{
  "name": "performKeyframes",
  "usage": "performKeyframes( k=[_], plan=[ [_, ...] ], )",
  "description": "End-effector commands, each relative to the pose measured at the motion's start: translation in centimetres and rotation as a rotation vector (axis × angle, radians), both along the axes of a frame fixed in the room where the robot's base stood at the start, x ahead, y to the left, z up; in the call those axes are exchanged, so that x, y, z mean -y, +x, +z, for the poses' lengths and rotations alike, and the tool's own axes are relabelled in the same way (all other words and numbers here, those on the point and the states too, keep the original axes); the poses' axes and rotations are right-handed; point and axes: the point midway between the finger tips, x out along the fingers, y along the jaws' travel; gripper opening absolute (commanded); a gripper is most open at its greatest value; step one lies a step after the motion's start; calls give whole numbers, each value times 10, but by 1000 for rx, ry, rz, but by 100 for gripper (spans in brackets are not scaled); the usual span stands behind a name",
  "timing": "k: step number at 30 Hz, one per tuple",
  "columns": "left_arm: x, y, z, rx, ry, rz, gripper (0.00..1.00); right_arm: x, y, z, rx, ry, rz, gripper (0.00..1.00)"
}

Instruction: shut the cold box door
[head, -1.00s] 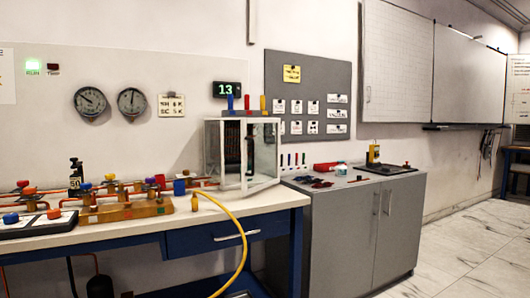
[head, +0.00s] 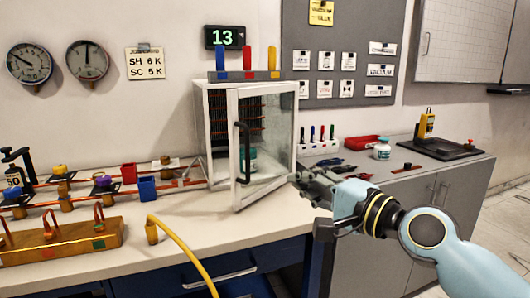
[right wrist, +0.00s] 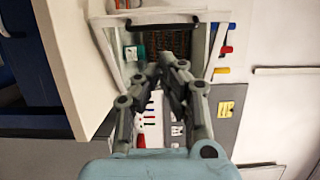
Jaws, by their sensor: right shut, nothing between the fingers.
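The cold box (head: 211,82) is a white-framed glass case on the bench, with dark coils and a teal-lidded jar (head: 248,160) inside. Its glass door (head: 270,150) stands open towards me, with a gap at its left and a black upright handle (head: 244,152) near its left edge. My right gripper (head: 298,180) is shut and empty, just right of the door's lower right part; I cannot tell whether it touches. In the right wrist view its fingers (right wrist: 166,68) point towards the box, and the handle (right wrist: 165,27) shows beyond them. My left gripper is not in view.
Red, blue and yellow blocks (head: 247,60) stand on top of the box. A pipe manifold (head: 60,240) and a yellow hose (head: 185,250) lie to the left. The grey cabinet (head: 400,185) at right holds a red tray (head: 360,142) and a jar (head: 382,150). Bench before the box is clear.

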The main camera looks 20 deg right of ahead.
Motion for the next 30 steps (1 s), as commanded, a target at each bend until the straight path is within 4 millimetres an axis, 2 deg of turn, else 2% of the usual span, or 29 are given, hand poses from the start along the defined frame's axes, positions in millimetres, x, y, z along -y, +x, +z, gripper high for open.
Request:
performKeyframes(
  k=[2,5,9,21,25,30],
  plan=[
    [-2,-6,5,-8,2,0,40,1,4,9,8,-4,-1,0],
    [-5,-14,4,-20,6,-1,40,-1,11,9,9,-4,-2,0],
    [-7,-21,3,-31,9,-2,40,-9,32,9,10,-2,-2,0],
    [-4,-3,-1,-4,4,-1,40,-38,109,7,7,-4,-1,0],
    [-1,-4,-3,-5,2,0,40,-43,124,7,7,-6,-2,0],
    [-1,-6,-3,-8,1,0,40,-47,134,7,7,-6,-2,0]
  ],
)
